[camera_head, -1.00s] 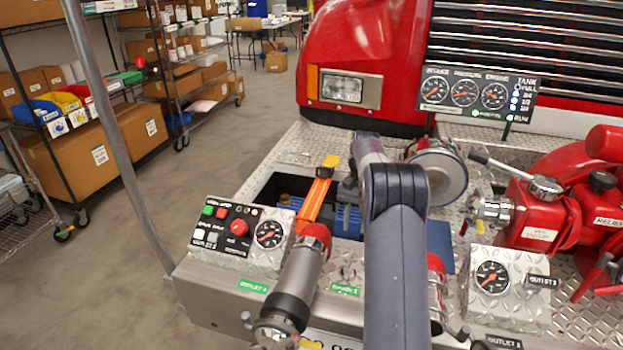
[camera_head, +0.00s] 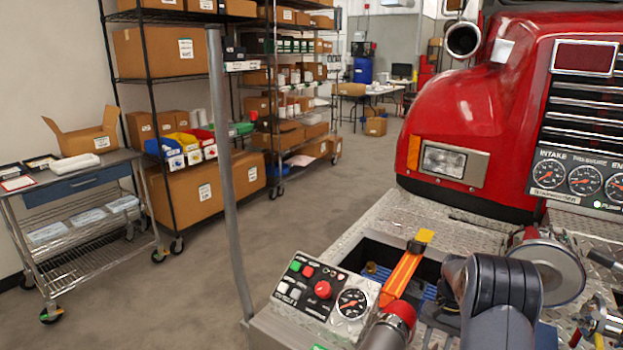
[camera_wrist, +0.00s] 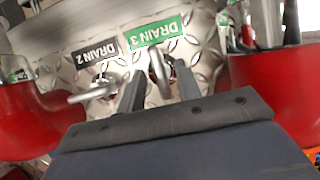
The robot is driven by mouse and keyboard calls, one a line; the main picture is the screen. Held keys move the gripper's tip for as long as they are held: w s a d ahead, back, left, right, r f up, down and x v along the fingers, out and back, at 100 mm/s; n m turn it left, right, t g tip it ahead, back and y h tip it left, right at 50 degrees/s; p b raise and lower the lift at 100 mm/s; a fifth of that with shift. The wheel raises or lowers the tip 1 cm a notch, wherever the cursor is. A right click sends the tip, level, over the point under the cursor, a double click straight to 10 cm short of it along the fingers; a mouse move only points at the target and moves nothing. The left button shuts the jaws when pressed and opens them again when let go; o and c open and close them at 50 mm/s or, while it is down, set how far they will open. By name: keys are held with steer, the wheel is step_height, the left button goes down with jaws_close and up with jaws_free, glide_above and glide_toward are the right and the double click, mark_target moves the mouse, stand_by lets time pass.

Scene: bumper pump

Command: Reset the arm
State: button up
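My arm (camera_head: 500,290) shows at the lower right of the head view, reaching over the bumper deck. My gripper is not visible there. In the wrist view my gripper (camera_wrist: 160,70) has its two dark fingers apart, with the tips near the diamond-plate panel. A second metal handle (camera_wrist: 92,92) is left of the fingers, near the black "DRAIN 2" label (camera_wrist: 95,52).
A control box (camera_head: 322,298) with buttons and a gauge sits on the bumper. Red parts (camera_wrist: 45,120) flank the gripper at both sides. A grey post (camera_head: 228,170) rises left of the bumper. A wire cart (camera_head: 80,215) and shelves stand left; the floor between is clear.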

steer(key=v, duration=1.1)
steer(key=x, duration=1.1)
steer(key=shift+s+f, duration=0.1)
steer(key=shift+f, duration=0.05)
steer(key=shift+m+y, duration=0.3)
steer(key=shift+m, duration=0.7)
steer(key=m+t+b, duration=0.1)
steer(key=m, duration=0.2)
steer(key=m+t+y, duration=0.1)
steer(key=m, duration=0.1)
steer(key=shift+s+d+m+b, duration=0.1)
steer(key=shift+m+b, duration=0.25)
steer(key=shift+m, duration=0.05)
steer(key=shift+r, duration=0.2)
